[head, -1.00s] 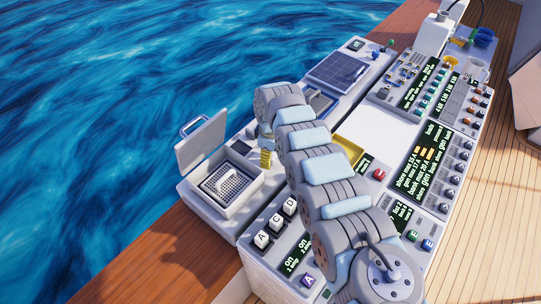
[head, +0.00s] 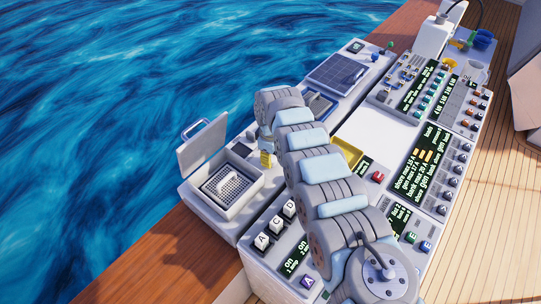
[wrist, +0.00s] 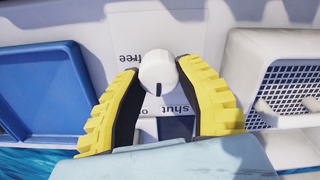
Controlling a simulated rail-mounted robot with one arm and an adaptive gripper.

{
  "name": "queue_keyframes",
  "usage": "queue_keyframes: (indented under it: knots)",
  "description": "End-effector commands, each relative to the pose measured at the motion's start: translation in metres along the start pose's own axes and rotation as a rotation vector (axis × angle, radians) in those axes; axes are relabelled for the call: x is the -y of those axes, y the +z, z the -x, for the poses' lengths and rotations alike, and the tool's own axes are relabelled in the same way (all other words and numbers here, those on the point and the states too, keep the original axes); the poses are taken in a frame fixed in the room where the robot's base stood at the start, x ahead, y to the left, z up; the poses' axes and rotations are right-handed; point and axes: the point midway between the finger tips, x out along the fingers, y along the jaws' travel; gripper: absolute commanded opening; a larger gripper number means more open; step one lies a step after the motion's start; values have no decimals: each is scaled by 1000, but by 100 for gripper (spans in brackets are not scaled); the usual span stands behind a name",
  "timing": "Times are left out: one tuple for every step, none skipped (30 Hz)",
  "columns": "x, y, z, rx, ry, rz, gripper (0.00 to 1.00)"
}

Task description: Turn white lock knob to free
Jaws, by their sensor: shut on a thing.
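The white lock knob (wrist: 157,70) is round with a dark mark on its lower edge in the wrist view. It sits between the two yellow fingertips of my gripper (wrist: 158,66), which is shut on it. The word "free" (wrist: 145,31) is printed above the knob and "shut" (wrist: 180,101) below it on the white panel. The knob's mark points down toward the "shut" side. In the head view a yellow finger of my gripper (head: 266,160) shows beside the open box, and the knob is hidden.
An open white box (head: 222,201) with a grille inside and a raised lid (head: 203,148) stands left of my gripper. In the wrist view a blue tray (wrist: 45,92) lies left and a white basket (wrist: 285,85) right, both close to the fingers.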

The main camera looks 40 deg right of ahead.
Motion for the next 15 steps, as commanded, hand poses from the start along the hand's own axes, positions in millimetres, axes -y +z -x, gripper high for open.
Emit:
queue_keyframes:
  knots:
    - [2,0,2,3,-4,-26,1]
    - [2,0,2,3,-4,-47,1]
    - [2,0,3,4,-5,-77,1]
    - [2,0,3,3,-5,-100,1]
    - [2,0,3,3,-4,-125,1]
    - [2,-1,3,3,-4,-159,1]
    - [2,0,3,3,-4,-188,1]
    - [2,0,3,3,-4,-215,1]
    - [2,-1,3,3,-4,-252,1]
    - [2,0,3,4,-5,-282,1]
    - [2,0,3,4,-4,-310,1]
    - [2,-1,2,4,-4,-348,1]
    - [2,0,2,3,-3,-378,1]
    - [1,0,2,3,-3,-406,1]
    - [1,-1,2,2,-2,-443,1]
